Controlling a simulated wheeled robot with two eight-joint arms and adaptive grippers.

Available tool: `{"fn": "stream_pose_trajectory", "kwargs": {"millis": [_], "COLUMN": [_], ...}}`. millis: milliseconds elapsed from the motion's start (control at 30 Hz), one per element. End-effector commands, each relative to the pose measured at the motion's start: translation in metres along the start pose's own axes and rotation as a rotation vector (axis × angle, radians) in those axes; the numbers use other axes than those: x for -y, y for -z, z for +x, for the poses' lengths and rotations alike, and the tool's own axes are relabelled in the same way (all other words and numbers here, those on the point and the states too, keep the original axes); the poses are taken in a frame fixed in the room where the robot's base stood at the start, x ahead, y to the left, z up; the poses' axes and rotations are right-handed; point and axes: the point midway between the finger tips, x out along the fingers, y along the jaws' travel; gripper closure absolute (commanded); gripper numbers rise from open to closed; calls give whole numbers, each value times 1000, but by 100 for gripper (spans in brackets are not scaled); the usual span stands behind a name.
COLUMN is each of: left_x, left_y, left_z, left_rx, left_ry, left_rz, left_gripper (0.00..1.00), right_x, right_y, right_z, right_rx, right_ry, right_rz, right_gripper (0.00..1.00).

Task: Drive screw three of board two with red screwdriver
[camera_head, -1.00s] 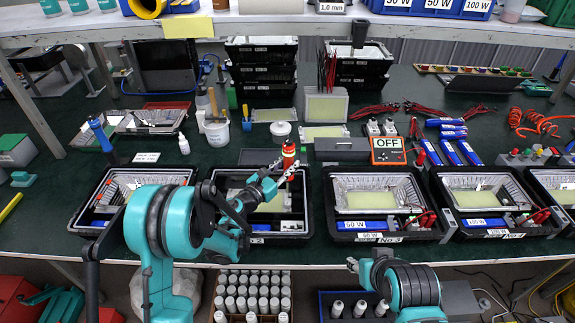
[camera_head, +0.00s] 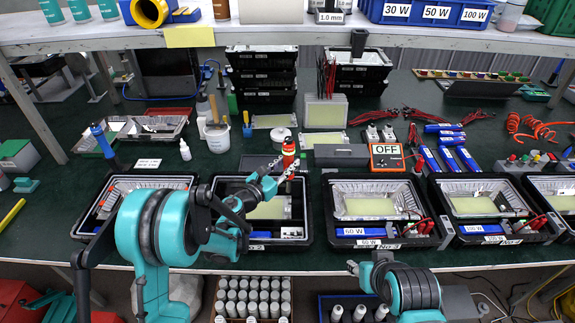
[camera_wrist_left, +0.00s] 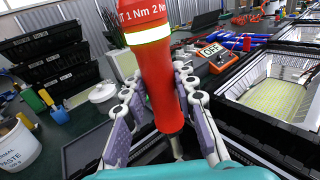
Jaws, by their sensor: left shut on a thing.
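The red screwdriver (camera_head: 289,152) stands about upright over the rear part of the second housing (camera_head: 222,228). My left gripper (camera_head: 283,172) is shut on it. In the left wrist view the red handle (camera_wrist_left: 160,85), with a white band and torque lettering, sits between the linked fingers (camera_wrist_left: 160,125). A short piece of metal shaft shows below it; the tip is hidden. In the second housing a pale yellowish board (camera_head: 268,209) is partly covered by my left arm. Its screws are too small or hidden to tell apart. My right arm shows at the bottom; its gripper cannot be made out.
Other black housings stand beside it, one at left (camera_head: 77,228) and one at right (camera_head: 328,235) with a board and blue battery. Behind are a white tub (camera_head: 216,138), a round white lid (camera_head: 281,135) and an OFF meter (camera_head: 387,157). A shelf (camera_head: 300,33) spans above.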

Motion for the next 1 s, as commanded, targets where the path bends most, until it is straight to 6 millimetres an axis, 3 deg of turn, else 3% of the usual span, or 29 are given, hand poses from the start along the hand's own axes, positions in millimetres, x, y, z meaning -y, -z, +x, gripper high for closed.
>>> {"fn": "stream_pose_trajectory", "kwargs": {"millis": [500,1000], "left_x": [0,0], "left_y": [-55,-57], "left_z": [0,0], "left_rx": [1,1], "left_ry": [0,0], "left_rz": [-1,-1], "left_gripper": [100,100], "right_x": [0,0], "right_y": [21,20], "right_z": [-29,-29], "right_rx": [0,0], "right_ry": [0,0], "right_rz": [0,0], "right_gripper": [60,60]}}
